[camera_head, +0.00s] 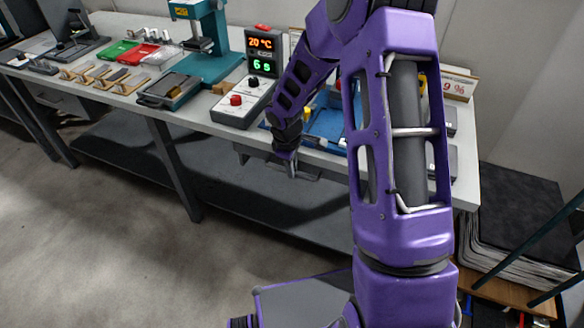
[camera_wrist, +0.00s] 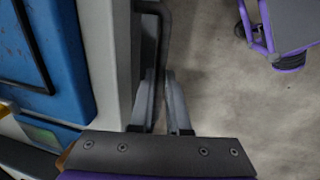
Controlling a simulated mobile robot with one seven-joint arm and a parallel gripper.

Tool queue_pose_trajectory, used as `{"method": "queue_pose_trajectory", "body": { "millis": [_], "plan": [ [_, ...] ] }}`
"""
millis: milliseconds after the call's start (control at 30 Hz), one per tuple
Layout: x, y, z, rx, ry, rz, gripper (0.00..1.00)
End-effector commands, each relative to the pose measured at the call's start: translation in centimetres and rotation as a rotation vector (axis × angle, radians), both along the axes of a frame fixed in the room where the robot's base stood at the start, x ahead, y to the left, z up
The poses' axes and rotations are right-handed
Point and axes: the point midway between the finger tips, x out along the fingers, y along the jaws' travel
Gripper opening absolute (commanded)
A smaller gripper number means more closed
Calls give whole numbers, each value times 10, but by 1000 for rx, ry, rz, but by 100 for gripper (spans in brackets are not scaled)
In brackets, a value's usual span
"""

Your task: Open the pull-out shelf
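In the head view, the pull-out shelf sits under the front edge of the workbench, mostly hidden behind my arm. A grey bar-like handle (camera_head: 307,175) shows at its front. My gripper (camera_head: 291,168) points down at this handle. In the wrist view, the dark handle (camera_wrist: 165,28) runs down from the top, between the two grey fingers of my gripper (camera_wrist: 160,78). The fingers stand close on either side of it. Whether both press on it cannot be told. The shelf looks pushed in under the bench.
The workbench (camera_head: 125,102) holds a control box with red and black knobs (camera_head: 240,104), a timer display (camera_head: 263,52), a teal press (camera_head: 203,40) and a blue tray (camera_head: 325,124). The floor (camera_head: 90,235) in front is clear. A stack of sheets (camera_head: 515,262) stands at right.

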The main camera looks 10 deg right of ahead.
Motion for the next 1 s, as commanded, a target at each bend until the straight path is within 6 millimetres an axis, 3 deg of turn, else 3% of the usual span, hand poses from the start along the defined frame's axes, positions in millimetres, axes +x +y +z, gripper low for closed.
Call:
{"method": "queue_pose_trajectory", "body": {
  "millis": [67,1000],
  "plan": [
    [0,0,0,0,0,0,0],
    [0,0,0,0,0,0,0]
  ]
}}
